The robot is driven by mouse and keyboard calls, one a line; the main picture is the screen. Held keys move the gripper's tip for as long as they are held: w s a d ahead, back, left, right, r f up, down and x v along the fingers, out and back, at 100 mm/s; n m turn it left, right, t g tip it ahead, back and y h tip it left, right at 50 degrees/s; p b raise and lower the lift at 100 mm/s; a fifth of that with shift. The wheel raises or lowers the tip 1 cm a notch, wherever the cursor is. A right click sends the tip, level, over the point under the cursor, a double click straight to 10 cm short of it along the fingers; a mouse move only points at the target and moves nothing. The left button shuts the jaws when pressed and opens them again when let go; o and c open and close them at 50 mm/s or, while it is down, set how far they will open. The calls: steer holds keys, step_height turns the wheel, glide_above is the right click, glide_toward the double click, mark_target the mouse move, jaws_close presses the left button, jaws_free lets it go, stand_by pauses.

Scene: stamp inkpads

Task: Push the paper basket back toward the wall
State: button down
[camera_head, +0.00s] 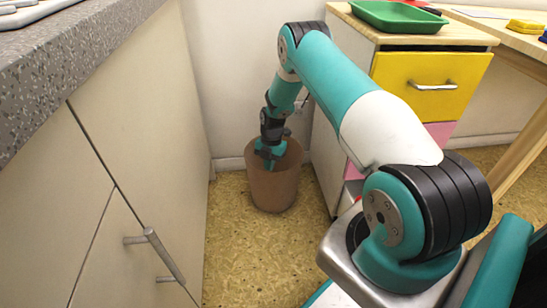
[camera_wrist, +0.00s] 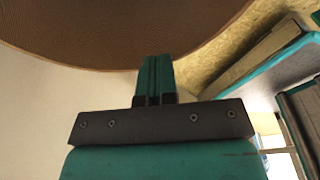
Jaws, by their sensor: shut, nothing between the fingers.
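The paper basket (camera_head: 273,192) is a brown round bin standing upright on the floor, in the gap between the cabinet and the drawer unit. It stands close to the back wall (camera_head: 232,80). My gripper (camera_head: 268,155) is shut and empty, pointing down at the basket's top. In the wrist view, my shut fingers (camera_wrist: 157,72) reach the curved edge of the brown basket (camera_wrist: 140,30). I cannot tell whether they touch it. My wrist hides part of the rim, and I cannot see inside the basket.
A pale cabinet (camera_head: 130,160) with a grey speckled top stands on the left. A drawer unit (camera_head: 345,110) with a yellow drawer stands close to the basket's right. A green tray (camera_head: 398,17) lies on top of the unit. The speckled floor (camera_head: 245,255) before the basket is clear.

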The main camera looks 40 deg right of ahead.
steer(key=w+d, duration=0.5)
steer(key=d, duration=0.5)
steer(key=shift+d+p, duration=0.3)
steer(key=shift+w+r, duration=0.1)
